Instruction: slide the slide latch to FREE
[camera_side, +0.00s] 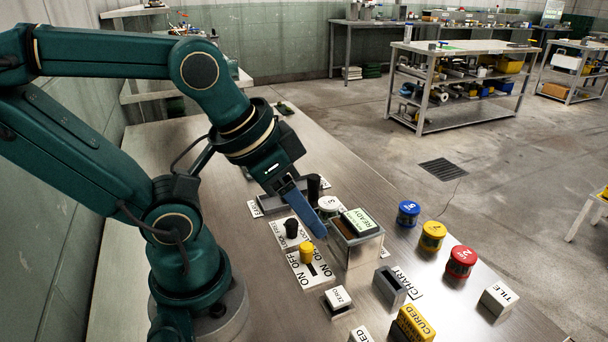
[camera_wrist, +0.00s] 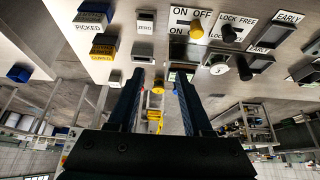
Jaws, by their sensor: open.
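The slide latch is a black knob (camera_side: 291,228) on a white plate marked LOCK and FREE (camera_side: 283,241). In the wrist view the knob (camera_wrist: 229,34) stands under the word LOCK, at the left part of the plate (camera_wrist: 252,34). My gripper (camera_side: 318,229) points down and to the right, above the table beside the latch and near the READY box. In the wrist view my gripper (camera_wrist: 160,76) is open, with nothing held between its two dark blue fingers. The latch lies beyond and to the right of the fingers there, apart from them.
A yellow knob (camera_side: 306,253) on the ON/OFF plate sits beside the latch.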

